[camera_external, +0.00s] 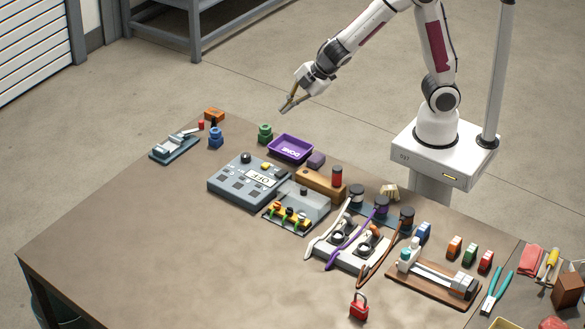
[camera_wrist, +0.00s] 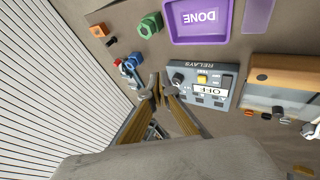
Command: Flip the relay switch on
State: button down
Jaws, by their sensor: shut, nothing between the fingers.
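The grey-blue relay panel (camera_external: 248,182) sits on the table left of centre, with a dark knob (camera_external: 246,158), a yellow button and a white label reading OFF. In the wrist view the panel (camera_wrist: 222,72) reads RELAYS; its knob (camera_wrist: 178,78) is just right of my fingertips, and its lower left part is hidden by my fingers. I cannot tell which control is the relay switch. My gripper (camera_external: 287,107) is shut and empty, raised above the table's back edge, apart from the panel. It also shows in the wrist view (camera_wrist: 158,88).
A purple DONE tray (camera_external: 290,148) lies behind the panel. A clear-covered box (camera_external: 297,207) and cables crowd the right. The front left table is bare.

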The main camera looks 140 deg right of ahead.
jog(key=w+d+f+n+t, duration=0.2)
jog(key=w+d+f+n, duration=0.1)
jog(key=d, duration=0.1)
jog(key=r+n+t+y, duration=0.2)
jog(key=n+t+y, duration=0.3)
jog(key=n+y, duration=0.35)
send_over(281, 172)
jog(key=s, duration=0.1)
jog(key=shift+f, duration=0.25)
jog(key=shift+f, duration=0.15)
jog(key=shift+w+f, duration=0.2)
jog(key=shift+f, duration=1.2)
jog(key=shift+w+f, duration=0.15)
jog(key=shift+f, duration=1.3)
jog(key=shift+w+f, duration=0.2)
jog(key=shift+f, duration=1.2)
jog(key=shift+w+f, duration=0.1)
jog(key=shift+f, duration=0.6)
jog(key=shift+r, duration=0.2)
